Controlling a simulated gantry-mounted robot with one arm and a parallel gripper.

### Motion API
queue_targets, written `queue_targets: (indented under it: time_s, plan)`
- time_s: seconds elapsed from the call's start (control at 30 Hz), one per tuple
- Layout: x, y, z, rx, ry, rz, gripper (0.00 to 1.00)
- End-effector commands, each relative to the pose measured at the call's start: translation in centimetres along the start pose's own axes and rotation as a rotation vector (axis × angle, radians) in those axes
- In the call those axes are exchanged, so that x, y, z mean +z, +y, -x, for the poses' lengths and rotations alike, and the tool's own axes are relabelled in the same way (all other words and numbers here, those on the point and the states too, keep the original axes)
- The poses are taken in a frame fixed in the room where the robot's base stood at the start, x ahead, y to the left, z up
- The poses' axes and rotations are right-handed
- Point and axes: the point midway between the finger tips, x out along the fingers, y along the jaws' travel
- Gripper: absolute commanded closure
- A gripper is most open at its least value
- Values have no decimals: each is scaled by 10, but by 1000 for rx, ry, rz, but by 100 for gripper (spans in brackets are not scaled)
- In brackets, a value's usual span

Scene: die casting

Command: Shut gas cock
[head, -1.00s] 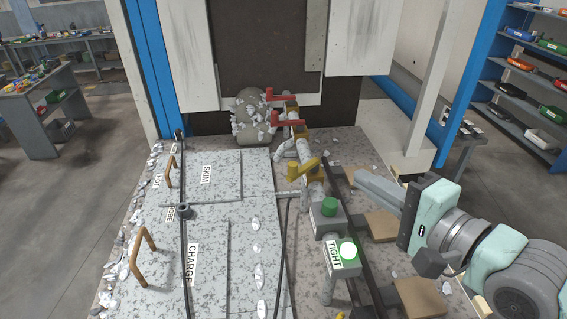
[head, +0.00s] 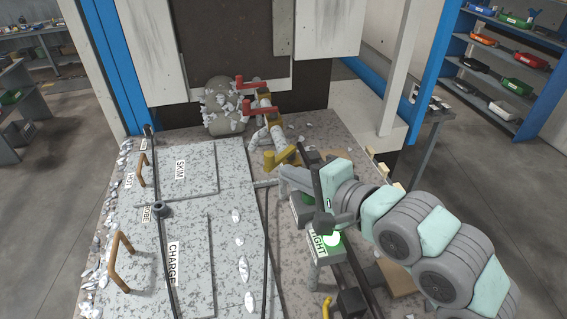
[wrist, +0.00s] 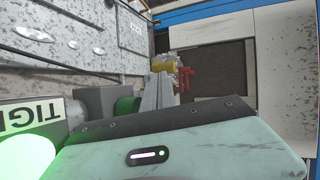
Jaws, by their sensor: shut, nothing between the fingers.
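A yellow-handled valve (head: 283,157) sits on the grey pipe run, its lever slanting across the pipe; it also shows in the wrist view (wrist: 163,64). No label shows which valve is the gas cock. Two red-handled valves (head: 262,104) sit farther back on the same line and show in the wrist view (wrist: 185,78). My gripper (head: 285,175) reaches in from the right, fingers shut and empty. Its tips appear close beside the near side of the yellow handle. I cannot tell whether they touch. In the wrist view my gripper (wrist: 157,92) points towards the yellow handle.
Below my gripper stands a grey box with a TIGHT label (head: 318,240) and a lit green lamp (head: 333,239). A green button (wrist: 127,106) is beside the fingers. Left lie lids marked SKIM (head: 181,170) and CHARGE (head: 173,262) with bronze handles (head: 121,257). A rounded grey vessel (head: 222,106) stands behind.

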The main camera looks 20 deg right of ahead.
Motion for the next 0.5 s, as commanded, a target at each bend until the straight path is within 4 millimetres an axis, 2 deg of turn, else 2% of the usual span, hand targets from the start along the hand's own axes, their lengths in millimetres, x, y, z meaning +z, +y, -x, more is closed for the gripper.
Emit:
queue_targets:
  time_s: [0.2,0.5]
  plan:
    - [0,-7,-21,3,0,-1,100]
    - [-1,-9,-28,0,3,0,100]
